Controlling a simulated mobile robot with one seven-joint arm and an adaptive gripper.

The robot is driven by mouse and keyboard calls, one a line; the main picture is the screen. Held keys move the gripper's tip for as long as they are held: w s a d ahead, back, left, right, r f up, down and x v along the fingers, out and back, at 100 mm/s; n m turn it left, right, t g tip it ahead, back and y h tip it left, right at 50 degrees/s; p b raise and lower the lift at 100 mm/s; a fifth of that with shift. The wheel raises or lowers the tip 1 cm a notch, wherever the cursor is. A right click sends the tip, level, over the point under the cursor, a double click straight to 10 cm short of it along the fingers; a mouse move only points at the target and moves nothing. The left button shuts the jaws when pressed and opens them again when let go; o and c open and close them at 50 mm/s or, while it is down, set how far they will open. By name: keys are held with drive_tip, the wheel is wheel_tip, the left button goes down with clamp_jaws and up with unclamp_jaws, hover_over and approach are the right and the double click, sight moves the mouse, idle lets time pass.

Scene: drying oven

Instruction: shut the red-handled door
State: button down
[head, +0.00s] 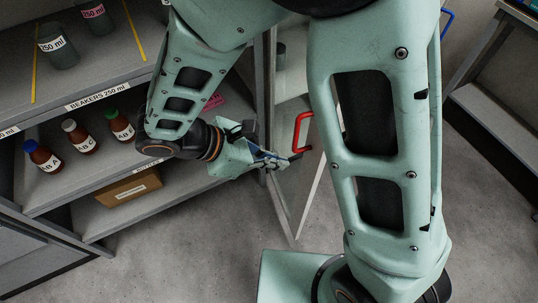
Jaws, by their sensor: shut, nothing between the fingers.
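The red-handled door (296,206) is a glass panel in a pale frame, standing open at the right side of the shelf cabinet and jutting toward me. Its red handle (302,132) is a bent bar on the right part of the panel. My gripper (296,157) is shut and empty, beside the door and just below the handle in the picture. I cannot tell whether the fingertips touch the door. My arm hides the upper part of the door and part of the cabinet opening.
The cabinet shelves (95,95) on the left hold beakers (57,46), capped brown bottles (79,137) and a cardboard box (130,187). A blue handle (447,22) shows at the upper right. A grey bench (495,110) stands on the right. The floor (190,255) in front is clear.

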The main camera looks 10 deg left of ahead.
sight(315, 162)
drive_tip(key=shift+w+d+f, duration=0.45)
drive_tip(key=shift+d, duration=0.6)
drive_tip(key=shift+w+d+f, duration=0.45)
drive_tip(key=shift+d+f, duration=0.05)
drive_tip(key=shift+d, duration=0.6)
drive_tip(key=shift+w+d+f, duration=0.45)
drive_tip(key=shift+d, duration=0.6)
drive_tip(key=shift+w, duration=0.1)
